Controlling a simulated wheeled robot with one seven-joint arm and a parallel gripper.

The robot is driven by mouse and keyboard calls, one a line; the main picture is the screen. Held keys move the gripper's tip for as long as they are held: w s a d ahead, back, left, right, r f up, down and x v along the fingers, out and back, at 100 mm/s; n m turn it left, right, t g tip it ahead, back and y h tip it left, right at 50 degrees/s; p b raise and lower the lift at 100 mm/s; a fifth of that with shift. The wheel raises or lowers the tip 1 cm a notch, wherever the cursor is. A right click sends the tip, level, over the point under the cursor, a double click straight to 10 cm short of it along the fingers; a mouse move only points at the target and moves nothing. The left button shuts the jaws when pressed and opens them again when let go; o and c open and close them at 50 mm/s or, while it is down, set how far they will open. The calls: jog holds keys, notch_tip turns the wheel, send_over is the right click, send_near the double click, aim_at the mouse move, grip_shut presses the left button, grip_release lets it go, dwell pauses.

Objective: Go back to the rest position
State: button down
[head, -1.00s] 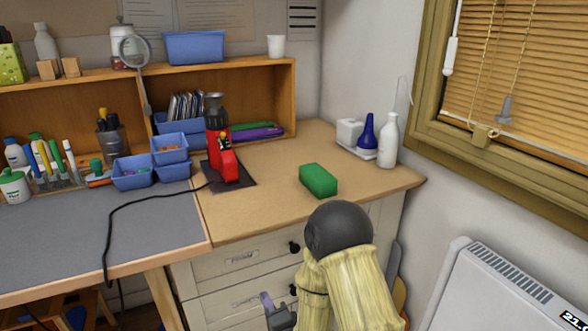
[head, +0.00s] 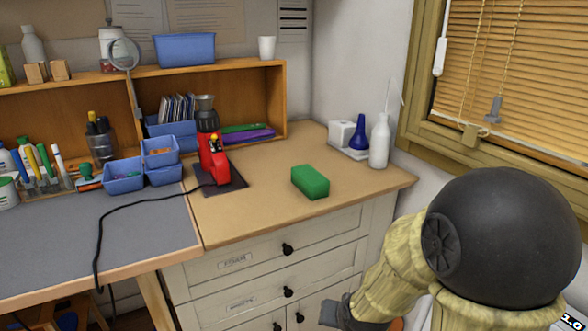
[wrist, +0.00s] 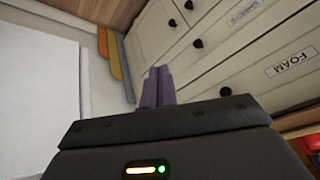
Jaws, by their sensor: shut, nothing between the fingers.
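My gripper shows in the wrist view (wrist: 158,86), with its two purple fingers together and nothing between them. It hangs in front of the cream drawer unit (wrist: 215,45), below the worktop and apart from the drawers. In the head view my folded arm fills the lower right, and the gripper body (head: 335,312) shows at the bottom edge, its fingertips hard to make out.
A green block (head: 310,182) and a red device (head: 213,158) stand on the wooden worktop (head: 265,215). A black cable (head: 110,215) crosses the grey mat (head: 60,240). White bottle (head: 379,142) stands by the window. Floor in front of the drawers is mostly hidden.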

jog(key=s+d+r+n+g+h, duration=0.15)
jog(key=s+d+r+g, duration=0.3)
jog(key=s, duration=0.45)
notch_tip(320, 180, up, 24)
jog(key=p, duration=2.6)
jog(key=shift+w+d+r+n+t, duration=0.2)
jog(key=shift+w+d+n+t, duration=0.05)
jog(key=shift+d+n+t, duration=0.1)
jog(key=shift+y, duration=0.25)
